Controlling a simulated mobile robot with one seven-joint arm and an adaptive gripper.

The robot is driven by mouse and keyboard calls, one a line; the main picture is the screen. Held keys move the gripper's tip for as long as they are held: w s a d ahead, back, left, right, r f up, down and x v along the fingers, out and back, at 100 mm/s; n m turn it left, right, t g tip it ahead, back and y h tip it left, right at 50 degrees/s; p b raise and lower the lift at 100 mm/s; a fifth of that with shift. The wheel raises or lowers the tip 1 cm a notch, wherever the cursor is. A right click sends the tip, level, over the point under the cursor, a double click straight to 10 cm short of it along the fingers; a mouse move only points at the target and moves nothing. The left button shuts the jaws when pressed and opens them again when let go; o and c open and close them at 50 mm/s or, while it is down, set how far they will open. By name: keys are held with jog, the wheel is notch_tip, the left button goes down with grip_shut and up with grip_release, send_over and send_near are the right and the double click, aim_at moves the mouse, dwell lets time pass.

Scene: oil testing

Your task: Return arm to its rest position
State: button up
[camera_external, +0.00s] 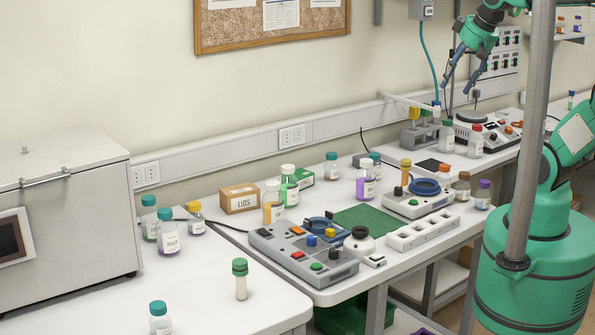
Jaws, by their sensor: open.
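My gripper (464,70) is at the upper right of the external view, at the end of my green arm. Its two dark fingers point down and to the left and are spread apart, with nothing between them. It hangs in the air above the far end of the bench, in front of the wall. My green base (535,275) stands at the lower right, and a grey post hides part of my arm.
A grey button panel (303,252), a second device (417,199) and a white rack (422,231) stand on the benches among several bottles. A teal hose (428,60) and a wall box (421,9) are close to my gripper. A metal oven (65,215) is at left.

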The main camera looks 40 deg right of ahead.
jog(key=shift+s+d+f, duration=0.2)
jog(key=shift+s+d, duration=0.05)
jog(key=shift+s, duration=0.2)
jog(key=shift+s+d+f, duration=0.2)
jog(key=shift+s+d, duration=0.05)
jog(key=shift+s, duration=0.2)
jog(key=shift+f, duration=0.15)
notch_tip(320, 180, down, 10)
jog(key=b, duration=1)
jog(key=shift+o, duration=0.4)
dwell(1.1)
